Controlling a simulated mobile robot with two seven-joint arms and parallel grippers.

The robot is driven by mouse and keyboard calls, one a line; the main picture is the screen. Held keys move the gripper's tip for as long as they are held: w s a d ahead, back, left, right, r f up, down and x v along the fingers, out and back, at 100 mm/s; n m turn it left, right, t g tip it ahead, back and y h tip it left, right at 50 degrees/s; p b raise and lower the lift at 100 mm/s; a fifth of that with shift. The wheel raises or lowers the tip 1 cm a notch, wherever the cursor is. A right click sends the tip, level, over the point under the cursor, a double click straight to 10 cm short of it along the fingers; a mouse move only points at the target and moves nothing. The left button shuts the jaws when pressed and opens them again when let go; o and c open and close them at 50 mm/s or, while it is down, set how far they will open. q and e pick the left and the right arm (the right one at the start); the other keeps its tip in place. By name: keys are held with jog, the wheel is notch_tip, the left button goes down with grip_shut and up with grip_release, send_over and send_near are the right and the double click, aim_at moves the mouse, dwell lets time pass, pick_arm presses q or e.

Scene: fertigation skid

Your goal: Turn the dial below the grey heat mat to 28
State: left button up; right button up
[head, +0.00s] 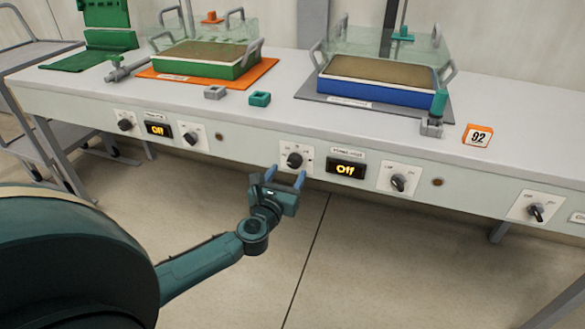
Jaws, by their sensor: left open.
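The grey heat mat (311,88) lies on the bench under a blue tray (375,92) of brown soil. Below it, on the bench front, a black dial (294,160) sits on a white plate. A display (345,170) to its right reads "Off" in yellow. A second black knob (398,183) is further right. The small plate markings are too small to read. My left gripper (285,177) is open and empty, its two blue fingers pointing up just below the first dial. Whether they touch its plate I cannot tell. My right gripper is out of view.
An orange mat (262,68) with a green tray (215,71) lies to the left, above two more knobs and another "Off" display (159,130). Another knob (536,212) is at far right. Small grey and teal blocks and an orange "92" sign (478,135) stand on the bench.

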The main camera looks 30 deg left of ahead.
aim_at(293, 165)
pick_arm(q)
jog(key=shift+b+x, duration=0.3)
jog(key=shift+x, duration=1.85)
jog(key=shift+d, duration=0.1)
jog(key=shift+c, duration=0.8)
jog(key=c, duration=0.8)
